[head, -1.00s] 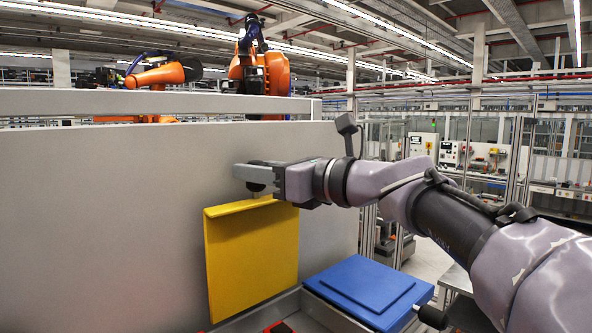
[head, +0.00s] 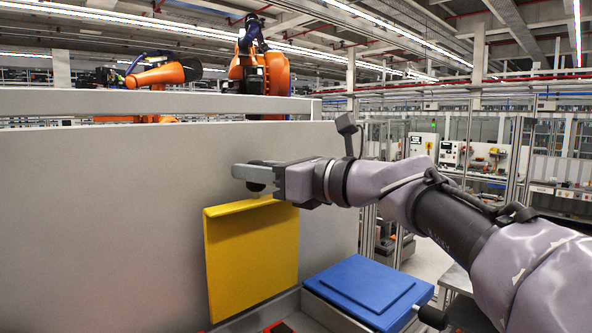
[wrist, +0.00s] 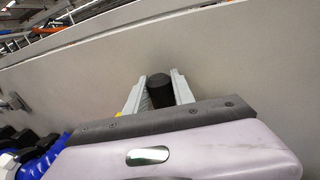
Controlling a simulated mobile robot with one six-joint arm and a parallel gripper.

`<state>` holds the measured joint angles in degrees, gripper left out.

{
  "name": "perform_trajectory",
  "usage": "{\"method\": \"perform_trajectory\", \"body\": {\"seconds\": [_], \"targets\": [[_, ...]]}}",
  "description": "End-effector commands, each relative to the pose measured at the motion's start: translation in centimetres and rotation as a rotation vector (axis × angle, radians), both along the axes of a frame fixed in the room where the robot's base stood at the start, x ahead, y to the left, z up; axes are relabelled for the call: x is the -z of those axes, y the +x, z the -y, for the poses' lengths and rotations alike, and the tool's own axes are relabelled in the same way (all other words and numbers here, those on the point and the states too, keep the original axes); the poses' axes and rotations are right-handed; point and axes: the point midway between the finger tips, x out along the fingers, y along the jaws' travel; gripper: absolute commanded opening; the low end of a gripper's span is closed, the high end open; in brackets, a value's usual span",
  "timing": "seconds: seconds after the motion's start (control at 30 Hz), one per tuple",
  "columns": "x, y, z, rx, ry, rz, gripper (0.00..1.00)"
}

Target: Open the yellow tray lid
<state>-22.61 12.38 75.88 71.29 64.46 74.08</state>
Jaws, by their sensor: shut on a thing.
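The yellow tray lid (head: 252,258) stands upright in the head view, open, in front of a grey panel. Its bent upper edge is just under my gripper (head: 255,175). My gripper is shut on a black cylindrical knob (wrist: 159,91), which shows between the two fingers in the wrist view. Part of the knob also shows below the fingers in the head view. The join between the knob and the lid is hard to see. Only a sliver of yellow shows beside the left finger in the wrist view.
The tall grey panel (head: 110,220) rises close behind the lid and my gripper. A blue lid (head: 365,290) lies flat at the right on the grey tray unit. A bit of red (head: 280,328) shows at the bottom edge. Orange robot arms (head: 262,80) stand beyond the panel.

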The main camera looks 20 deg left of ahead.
Motion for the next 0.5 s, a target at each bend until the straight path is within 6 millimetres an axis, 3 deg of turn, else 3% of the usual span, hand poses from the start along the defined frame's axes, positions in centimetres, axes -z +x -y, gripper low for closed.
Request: {"method": "perform_trajectory", "body": {"seconds": [0.23, 0.5], "targets": [[1.3, -0.9, 1.9, 0.001, 0.070, 0.037, 0.00], [1.0, -2.0, 3.8, 0.000, 0.147, 0.076, 0.00]]}}
